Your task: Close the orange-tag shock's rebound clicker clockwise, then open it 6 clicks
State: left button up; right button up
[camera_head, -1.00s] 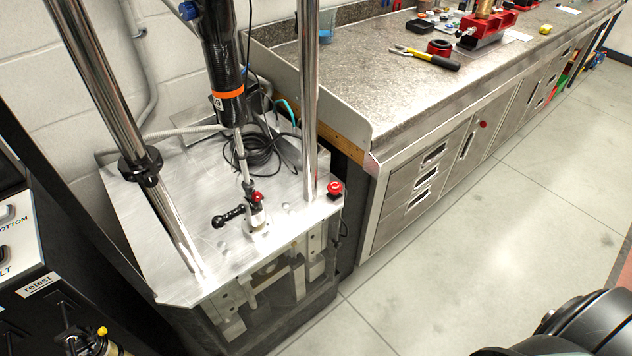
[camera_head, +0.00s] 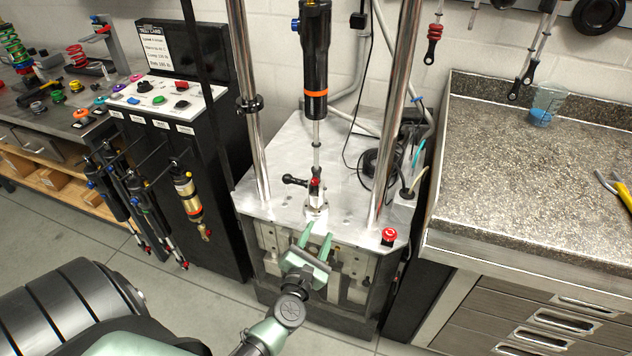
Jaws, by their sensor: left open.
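The orange-tag shock (camera_head: 315,50) hangs upright in the dyno, a black body with an orange band near its lower end. Its thin shaft (camera_head: 317,135) runs down to a small red part (camera_head: 315,184) at the lower mount, probably the rebound clicker. A black handle (camera_head: 294,180) sticks out to the left of the mount. My left gripper (camera_head: 316,239) has green fingers, open and empty. In the picture it is just below the mount, at the front edge of the dyno's plate, apart from the red part. My right gripper is not in view.
The dyno's bright metal plate (camera_head: 285,150) carries two chrome columns (camera_head: 246,90) and a red stop button (camera_head: 388,236). A control cabinet (camera_head: 170,95) with several shocks hanging on it stands at left. A stone-topped bench (camera_head: 530,150) stands at right.

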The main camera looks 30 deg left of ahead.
aim_at(314, 183)
pick_arm(q)
jog(key=a+r+n+y, duration=0.2)
jog(key=a+r+n, duration=0.2)
jog(key=r+n, duration=0.3)
jog(key=shift+m+t, duration=0.3)
jog(key=x, duration=0.2)
jog(key=p+x, duration=0.1)
jog(key=x, duration=0.3)
jog(key=shift+w+d+r+p, duration=0.25)
jog(key=shift+w+p, duration=0.05)
jog(key=shift+w, duration=0.15)
jog(key=shift+w+a, duration=0.25)
jog(key=shift+w, duration=0.3)
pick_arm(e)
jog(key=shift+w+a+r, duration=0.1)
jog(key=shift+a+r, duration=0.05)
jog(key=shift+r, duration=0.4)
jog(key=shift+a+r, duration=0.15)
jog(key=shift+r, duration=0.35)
pick_arm(q)
grip_shut()
